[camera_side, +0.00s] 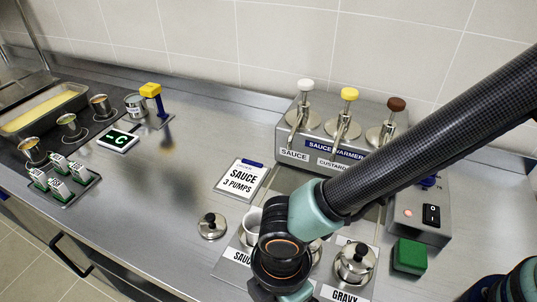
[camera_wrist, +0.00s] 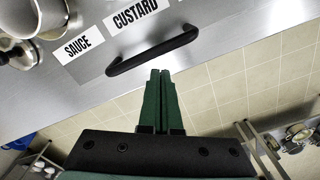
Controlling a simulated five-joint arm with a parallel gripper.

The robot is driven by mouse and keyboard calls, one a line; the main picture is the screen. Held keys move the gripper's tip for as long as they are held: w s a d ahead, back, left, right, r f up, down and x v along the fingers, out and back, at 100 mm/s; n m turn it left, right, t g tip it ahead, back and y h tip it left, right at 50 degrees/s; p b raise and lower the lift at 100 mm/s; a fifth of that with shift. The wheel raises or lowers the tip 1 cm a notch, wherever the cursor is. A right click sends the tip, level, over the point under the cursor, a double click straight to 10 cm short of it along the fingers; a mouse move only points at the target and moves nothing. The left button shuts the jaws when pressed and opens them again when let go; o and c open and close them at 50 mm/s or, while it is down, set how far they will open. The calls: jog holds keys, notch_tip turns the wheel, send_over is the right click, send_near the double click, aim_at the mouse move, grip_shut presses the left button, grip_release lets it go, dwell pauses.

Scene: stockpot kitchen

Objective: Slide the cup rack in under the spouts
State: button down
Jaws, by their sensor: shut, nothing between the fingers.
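The cup rack (camera_side: 228,262) is a flat metal plate with SAUCE and GRAVY labels in the side view. A pale cup (camera_side: 252,222) stands on it behind the SAUCE label, and a lidded metal pot (camera_side: 355,263) behind GRAVY. In the wrist view the rack (camera_wrist: 90,62) shows its black bar handle (camera_wrist: 153,52). My gripper (camera_wrist: 160,73) is shut and empty, fingertips just short of the handle; contact cannot be told. In the side view my wrist covers the fingers and the rack's middle. The spouts (camera_side: 342,131) hang from the sauce warmer (camera_side: 296,152) behind the rack.
A SAUCE 3 PUMPS card (camera_side: 241,178) lies left of the warmer. A loose lid (camera_side: 211,226) sits left of the rack. A switch box (camera_side: 420,212) and green block (camera_side: 410,256) stand right. The left-middle counter (camera_side: 150,205) is clear.

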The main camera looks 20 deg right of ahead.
jog(key=shift+f, duration=0.5)
jog(key=shift+w, duration=0.1)
jog(key=shift+w+d, duration=1.15)
jog(key=shift+d, duration=0.1)
jog(key=shift+w, duration=0.1)
jog(key=shift+w+d, duration=1.15)
jog(key=shift+d, duration=0.1)
jog(key=shift+w+d, duration=1.2)
jog(key=shift+w, duration=0.05)
